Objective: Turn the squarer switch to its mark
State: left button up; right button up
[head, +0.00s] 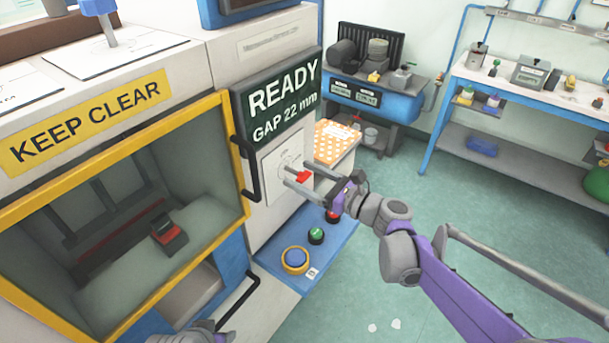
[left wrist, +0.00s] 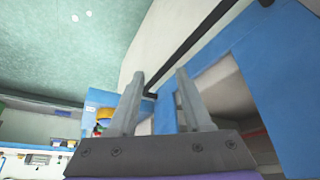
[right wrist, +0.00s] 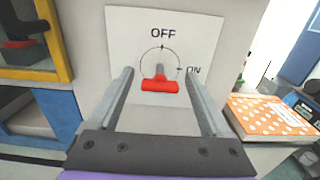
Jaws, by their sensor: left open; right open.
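The switch has a red handle (right wrist: 160,86) on a grey stem, in front of a white plate (right wrist: 205,45) with a thin circle marked OFF at the top and ON at the right. The red bar lies roughly level; I cannot tell which mark it points to. In the head view the red handle (head: 303,177) is below the READY screen. My right gripper (right wrist: 158,73) is open, one finger each side of the handle, with gaps between; it also shows in the head view (head: 297,172). My left gripper (left wrist: 160,76) is open and empty, low by the machine's blue front.
A black door handle (head: 249,168) stands left of the switch. An orange dotted pad (head: 335,142) lies to its right. Open floor is at the right.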

grip_shut()
dwell(0.4)
jog(key=shift+n, duration=0.3)
jog(key=n, duration=0.8)
jog(key=shift+n+p, duration=0.3)
jog(key=shift+n, duration=0.1)
jog(key=n, duration=0.4)
jog(key=shift+n+p, duration=0.3)
jog(key=shift+s+f+n+p, duration=0.1)
jog(key=shift+n+p, duration=0.2)
jog(key=shift+n, duration=1.6)
